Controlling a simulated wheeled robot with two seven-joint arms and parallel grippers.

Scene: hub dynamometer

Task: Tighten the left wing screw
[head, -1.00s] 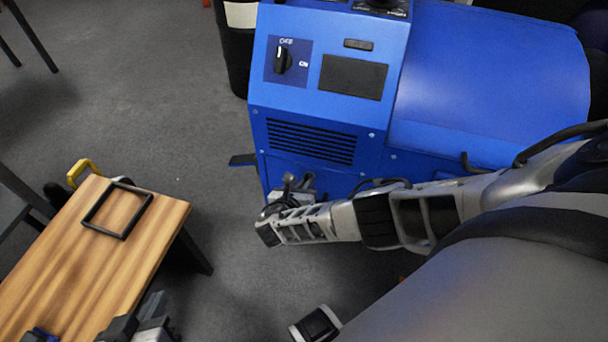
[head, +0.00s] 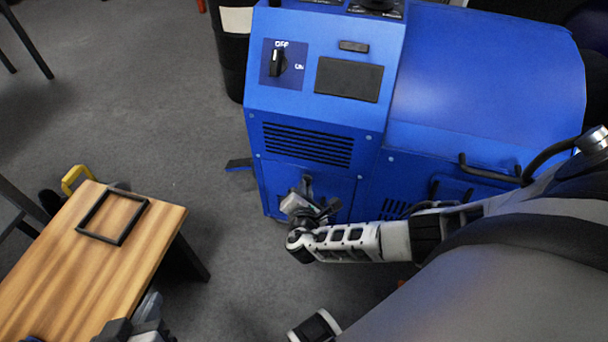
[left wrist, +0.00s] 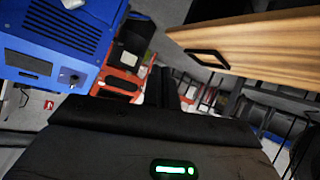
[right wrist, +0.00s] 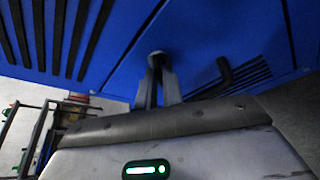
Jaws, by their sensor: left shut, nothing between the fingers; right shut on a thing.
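My right gripper (right wrist: 160,80) is shut on a small grey screw head (right wrist: 157,58) at the blue machine's front panel. I take this to be the left wing screw; its wings are mostly hidden by the fingers. In the head view my right gripper (head: 307,185) meets the panel below the vent slots, and the screw cannot be made out there. My left gripper shows in part in the head view (head: 140,328), low at the table's near end, and in the left wrist view (left wrist: 162,85). It is shut and empty, far from the machine.
The blue machine (head: 480,90) has an OFF/ON switch (head: 278,63) and a dark screen (head: 348,79). A black bent handle (right wrist: 228,76) sticks out right of my right gripper. A wooden table (head: 75,265) with a black frame (head: 113,215) stands left. Open floor lies between.

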